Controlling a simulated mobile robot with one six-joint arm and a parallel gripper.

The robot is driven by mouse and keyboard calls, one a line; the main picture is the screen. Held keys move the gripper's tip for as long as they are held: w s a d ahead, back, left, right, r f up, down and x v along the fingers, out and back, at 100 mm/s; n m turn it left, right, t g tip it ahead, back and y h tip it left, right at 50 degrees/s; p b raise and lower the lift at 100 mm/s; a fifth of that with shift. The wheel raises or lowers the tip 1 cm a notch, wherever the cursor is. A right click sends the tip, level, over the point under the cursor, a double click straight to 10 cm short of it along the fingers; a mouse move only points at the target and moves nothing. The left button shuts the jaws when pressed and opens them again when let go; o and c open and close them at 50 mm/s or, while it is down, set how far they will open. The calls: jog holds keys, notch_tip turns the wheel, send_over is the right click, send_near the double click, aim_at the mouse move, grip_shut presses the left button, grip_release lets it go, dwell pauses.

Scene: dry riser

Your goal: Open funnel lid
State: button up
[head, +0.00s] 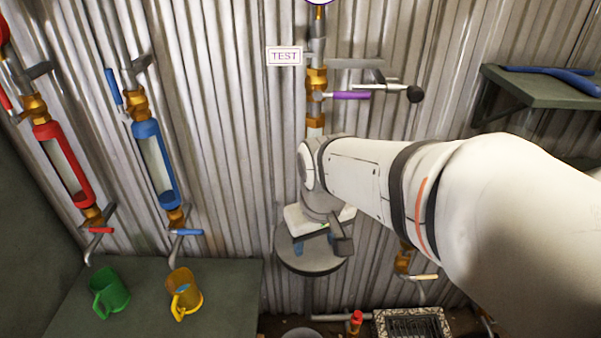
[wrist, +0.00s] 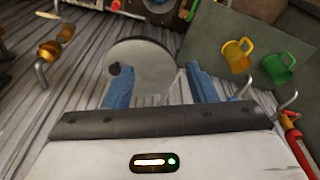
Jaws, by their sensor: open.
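The funnel lid appears to be the round grey disc (head: 312,265) below my gripper in the head view, in front of the corrugated wall. The disc also shows in the wrist view (wrist: 150,52), with a small dark knob or hole near its left edge. My gripper (wrist: 157,72) is open, its two blue fingers apart and the disc showing between and beyond them. I cannot tell whether a finger touches it. In the head view my gripper (head: 312,244) is mostly hidden by my wrist. The funnel body under the disc is hidden.
A vertical pipe with a purple-handled valve (head: 350,95) and TEST sign (head: 284,56) rises above my gripper. Red (head: 62,160) and blue (head: 155,165) sight-glass pipes are at left, above green (head: 110,292) and yellow (head: 184,293) mugs. A shelf (head: 545,88) juts out at upper right.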

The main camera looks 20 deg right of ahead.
jog(key=w+d+f+n, duration=0.1)
jog(key=w+d+f, duration=0.2)
jog(key=w+d, duration=0.1)
jog(key=w+d+f+n+g, duration=0.1)
jog(key=w+d+f+n, duration=0.1)
jog(key=w+d+f, duration=0.2)
jog(key=w+d+f+n+g, duration=0.1)
jog(key=w+d+f, duration=0.2)
jog(key=w, duration=0.4)
jog(key=shift+d+f+n+b, duration=0.25)
jog(key=shift+d+n+b, duration=0.05)
jog(key=shift+d, duration=0.45)
jog(key=shift+w+d+f, duration=0.1)
jog(key=shift+f, duration=3.85)
